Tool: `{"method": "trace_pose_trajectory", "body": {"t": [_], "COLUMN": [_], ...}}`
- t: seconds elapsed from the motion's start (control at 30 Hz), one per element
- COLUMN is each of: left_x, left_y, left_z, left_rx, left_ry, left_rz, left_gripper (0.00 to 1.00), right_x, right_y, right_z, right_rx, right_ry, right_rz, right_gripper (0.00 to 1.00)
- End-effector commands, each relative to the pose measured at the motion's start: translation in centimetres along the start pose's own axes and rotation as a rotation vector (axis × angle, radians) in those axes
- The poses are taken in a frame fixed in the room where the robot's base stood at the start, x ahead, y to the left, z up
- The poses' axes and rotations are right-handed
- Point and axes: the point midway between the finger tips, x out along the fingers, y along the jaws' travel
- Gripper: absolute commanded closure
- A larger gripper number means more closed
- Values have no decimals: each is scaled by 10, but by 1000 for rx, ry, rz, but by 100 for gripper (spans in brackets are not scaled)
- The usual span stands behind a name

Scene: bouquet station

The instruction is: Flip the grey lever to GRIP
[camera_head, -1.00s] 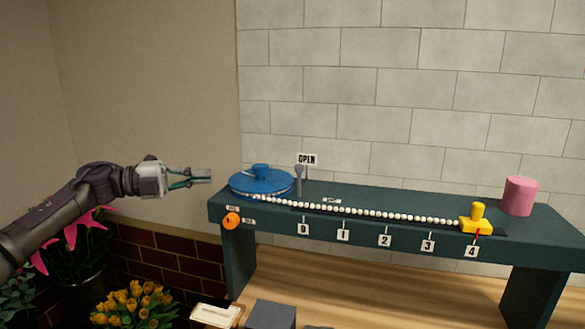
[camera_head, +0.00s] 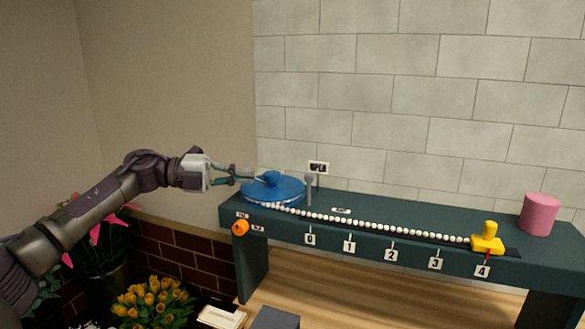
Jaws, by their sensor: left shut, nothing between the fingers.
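The grey lever (camera_head: 309,190) stands upright on the dark green bench, just right of the blue disc (camera_head: 272,190). A sign reading OPEN (camera_head: 319,167) is on the wall side behind the lever's top. A small label (camera_head: 341,210) lies on the bench to the lever's right; its lettering is too small to read. My left gripper (camera_head: 250,174) is shut and empty. Its fingertips are at the left edge of the blue disc in the picture, left of the lever and apart from it. I cannot tell whether they touch the disc. My right gripper is not in view.
A row of white beads (camera_head: 372,225) runs along the bench (camera_head: 420,207) from the disc to a yellow slider (camera_head: 487,241). An orange knob (camera_head: 240,228) is on the bench front. A pink cylinder (camera_head: 539,214) stands at right. Yellow tulips (camera_head: 153,303) are below left.

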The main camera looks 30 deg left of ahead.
Motion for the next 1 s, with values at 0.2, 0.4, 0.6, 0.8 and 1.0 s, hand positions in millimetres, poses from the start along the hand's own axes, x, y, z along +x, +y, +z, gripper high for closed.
{"method": "trace_pose_trajectory", "body": {"t": [0.2, 0.4, 0.6, 0.8, 1.0], "left_x": [50, 85, 103, 106, 106], "left_y": [-9, -7, -3, -1, -1], "left_z": [-1, 0, 0, 0, 0], "left_rx": [0, 0, 1, 1, 1], "left_ry": [5, 3, 1, 0, 0], "left_rz": [-6, -4, -2, -2, -1], "left_gripper": [100, 100, 100, 100, 100], "right_x": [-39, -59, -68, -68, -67], "right_y": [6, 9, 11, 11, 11], "right_z": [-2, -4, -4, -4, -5], "right_rx": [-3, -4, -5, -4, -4], "right_ry": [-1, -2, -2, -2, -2], "right_rz": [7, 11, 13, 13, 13], "right_gripper": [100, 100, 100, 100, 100]}}
